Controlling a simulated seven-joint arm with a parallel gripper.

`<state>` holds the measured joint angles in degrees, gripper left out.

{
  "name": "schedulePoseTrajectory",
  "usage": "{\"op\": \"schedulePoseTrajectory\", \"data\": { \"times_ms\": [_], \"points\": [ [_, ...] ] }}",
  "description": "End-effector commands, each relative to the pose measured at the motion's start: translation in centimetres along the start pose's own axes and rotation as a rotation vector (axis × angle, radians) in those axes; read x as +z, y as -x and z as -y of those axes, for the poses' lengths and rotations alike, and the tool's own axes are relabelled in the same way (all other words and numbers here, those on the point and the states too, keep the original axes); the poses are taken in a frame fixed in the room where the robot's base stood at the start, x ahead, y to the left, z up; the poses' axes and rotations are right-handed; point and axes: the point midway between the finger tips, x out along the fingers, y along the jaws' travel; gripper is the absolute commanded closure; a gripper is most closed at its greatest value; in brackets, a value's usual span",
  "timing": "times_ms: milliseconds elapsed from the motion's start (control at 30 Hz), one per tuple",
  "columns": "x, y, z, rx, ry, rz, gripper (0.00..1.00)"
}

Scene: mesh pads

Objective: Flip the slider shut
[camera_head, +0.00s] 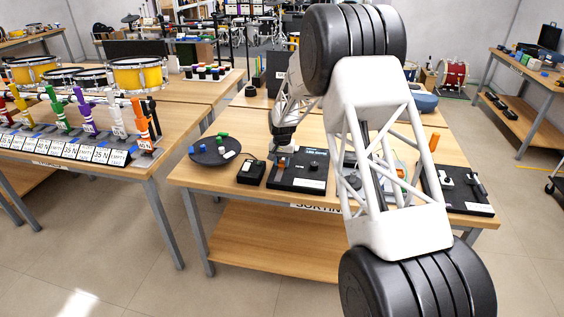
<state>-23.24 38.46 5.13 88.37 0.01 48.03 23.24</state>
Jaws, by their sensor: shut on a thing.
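My gripper (276,153) is at the left back edge of a black panel (312,184) on the wooden table. It points down and is small in this view. It is shut on what looks like the slider, a small part at that edge of the panel with an orange piece (283,162) beside the fingertips. The fingers hide most of this part, so its exact position cannot be told. A dark round knob (314,165) and a white label are also on the panel.
A small black box (251,172) stands left of the panel. A dark round tray (208,154) with coloured blocks is farther left. Another black panel (465,202) with white and dark parts lies at the right. My arm hides the table's middle right.

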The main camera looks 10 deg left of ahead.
Motion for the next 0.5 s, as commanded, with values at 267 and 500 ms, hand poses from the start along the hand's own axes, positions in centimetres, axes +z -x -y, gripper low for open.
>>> {"op": "schedulePoseTrajectory", "data": {
  "times_ms": [267,500],
  "points": [
    [-1.5,-0.1,0.0,0.0,-0.001,0.0,1.0],
    [-4.6,0.0,0.0,0.0,0.0,0.0,1.0]
  ]
}}
